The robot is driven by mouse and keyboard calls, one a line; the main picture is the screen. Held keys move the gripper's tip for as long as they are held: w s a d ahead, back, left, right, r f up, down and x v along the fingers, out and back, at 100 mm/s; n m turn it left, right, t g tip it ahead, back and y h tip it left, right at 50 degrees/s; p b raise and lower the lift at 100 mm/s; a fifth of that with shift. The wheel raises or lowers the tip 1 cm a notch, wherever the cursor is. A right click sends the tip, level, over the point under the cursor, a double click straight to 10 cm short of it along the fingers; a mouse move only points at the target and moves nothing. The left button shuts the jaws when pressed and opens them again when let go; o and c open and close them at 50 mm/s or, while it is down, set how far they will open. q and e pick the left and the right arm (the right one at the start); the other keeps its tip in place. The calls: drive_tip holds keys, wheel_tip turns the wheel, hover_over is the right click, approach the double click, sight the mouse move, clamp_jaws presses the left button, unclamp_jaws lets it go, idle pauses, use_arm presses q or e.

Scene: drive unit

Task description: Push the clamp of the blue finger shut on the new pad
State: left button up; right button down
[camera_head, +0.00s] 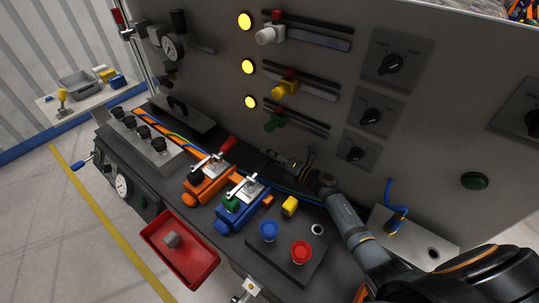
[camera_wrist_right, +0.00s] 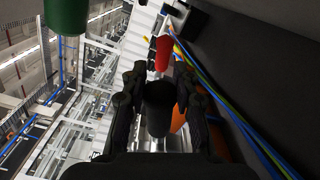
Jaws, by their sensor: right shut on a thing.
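The blue finger (camera_head: 232,221) lies on the bench, next to the orange finger (camera_head: 201,191). A green block (camera_head: 231,201), which looks like the pad, sits at the blue finger's clamp. The blue finger's metal clamp (camera_head: 249,188) has its lever slanting up toward my right gripper (camera_head: 276,157). In the right wrist view, my right gripper (camera_wrist_right: 157,85) is closed around a dark cylindrical grip (camera_wrist_right: 158,108), which looks like the clamp's handle. I cannot tell how far the clamp is closed on the pad. My left gripper is out of view.
The orange finger's red handle (camera_head: 228,144) stands close by; it also shows in the wrist view (camera_wrist_right: 163,53). A red tray (camera_head: 203,272) holds a grey block (camera_head: 171,240).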

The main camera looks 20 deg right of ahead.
drive_tip(key=c, duration=1)
unclamp_jaws()
drive_tip(key=v, duration=1.2)
